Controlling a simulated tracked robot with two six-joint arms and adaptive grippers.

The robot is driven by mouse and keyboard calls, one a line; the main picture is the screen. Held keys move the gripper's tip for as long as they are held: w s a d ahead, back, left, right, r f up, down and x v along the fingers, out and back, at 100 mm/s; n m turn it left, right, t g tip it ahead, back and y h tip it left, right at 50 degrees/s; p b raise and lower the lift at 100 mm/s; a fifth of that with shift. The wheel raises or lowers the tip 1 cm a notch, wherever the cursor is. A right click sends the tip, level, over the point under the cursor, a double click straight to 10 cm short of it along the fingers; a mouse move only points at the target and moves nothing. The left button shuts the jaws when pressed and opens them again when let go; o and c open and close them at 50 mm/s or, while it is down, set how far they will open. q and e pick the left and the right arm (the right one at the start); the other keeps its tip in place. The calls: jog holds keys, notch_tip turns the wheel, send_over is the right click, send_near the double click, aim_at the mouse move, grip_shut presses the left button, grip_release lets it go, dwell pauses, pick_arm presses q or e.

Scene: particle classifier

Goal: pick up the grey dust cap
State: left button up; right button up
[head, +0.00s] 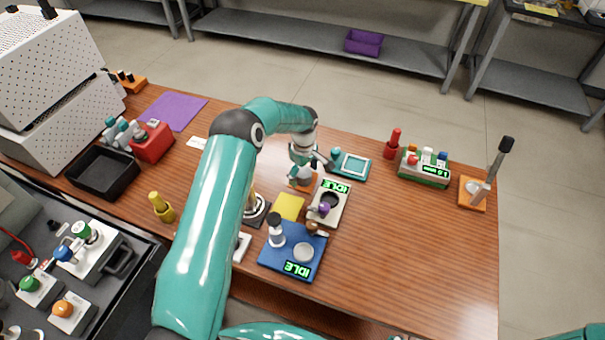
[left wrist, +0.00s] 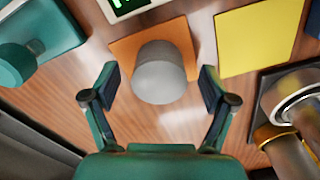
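The grey dust cap (left wrist: 160,77) stands on an orange mat (left wrist: 123,48) in the left wrist view. It looks like a short round cylinder with a lighter end facing the camera. My left gripper (left wrist: 160,88) is open, with one finger on each side of the cap and a gap to both. In the head view my left gripper (head: 305,167) is over the orange mat (head: 293,182), and the cap (head: 306,177) is partly hidden by it.
A yellow mat (head: 289,206) and a grey device with an IDLE display (head: 341,209) are close by. A teal tray (head: 352,165) stands behind. A blue device (head: 275,261) is in front. The table's right part is mostly clear.

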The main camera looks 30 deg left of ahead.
pick_arm(q)
jog(key=c, duration=0.8)
